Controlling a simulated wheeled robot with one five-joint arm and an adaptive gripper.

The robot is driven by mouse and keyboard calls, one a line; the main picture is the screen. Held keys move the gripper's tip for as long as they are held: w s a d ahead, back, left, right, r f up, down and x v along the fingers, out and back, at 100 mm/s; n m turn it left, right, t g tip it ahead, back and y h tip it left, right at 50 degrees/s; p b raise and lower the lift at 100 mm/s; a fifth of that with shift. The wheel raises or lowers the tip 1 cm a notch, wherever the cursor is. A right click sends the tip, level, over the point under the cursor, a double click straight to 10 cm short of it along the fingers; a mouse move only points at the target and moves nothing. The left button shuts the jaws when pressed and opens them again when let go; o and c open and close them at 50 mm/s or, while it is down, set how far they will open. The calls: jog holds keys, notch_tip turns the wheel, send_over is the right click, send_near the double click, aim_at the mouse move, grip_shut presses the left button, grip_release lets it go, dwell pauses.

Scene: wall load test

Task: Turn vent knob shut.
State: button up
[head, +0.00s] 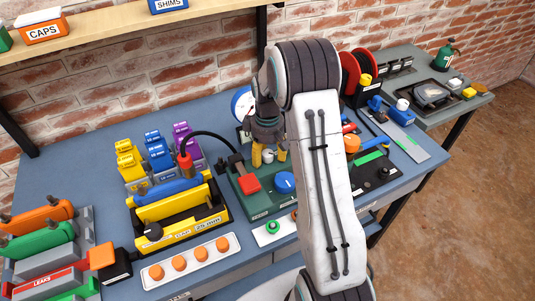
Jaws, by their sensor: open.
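My gripper (269,155) points down over the back of a green base plate (252,206) in the head view. Its two yellow fingertips are apart. A small pale round part shows between them; I cannot tell whether they touch it. A blue round knob (285,182) with a light mark sits on the plate, just right of and in front of the fingers. A red square block (249,184) sits left of the knob. No label reading vent is legible, so I cannot tell which knob is the vent knob. My arm hides the plate's right side.
A black hose (213,136) arches to the plate's left side. A yellow tray (180,217) and a strip of orange buttons (190,257) are left. A round gauge (242,103) stands behind. An orange knob (352,143) is right of my arm. The bench is crowded.

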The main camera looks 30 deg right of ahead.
grip_shut()
dwell(0.6)
jog(key=shift+m, duration=0.3)
jog(key=m+b, duration=0.1)
jog(key=m, duration=0.2)
jog(key=shift+f+m, duration=0.1)
jog(key=shift+m, duration=0.3)
jog(key=shift+s+m+b, duration=0.1)
jog(key=shift+m+b, duration=0.25)
jog(key=shift+m, duration=1.85)
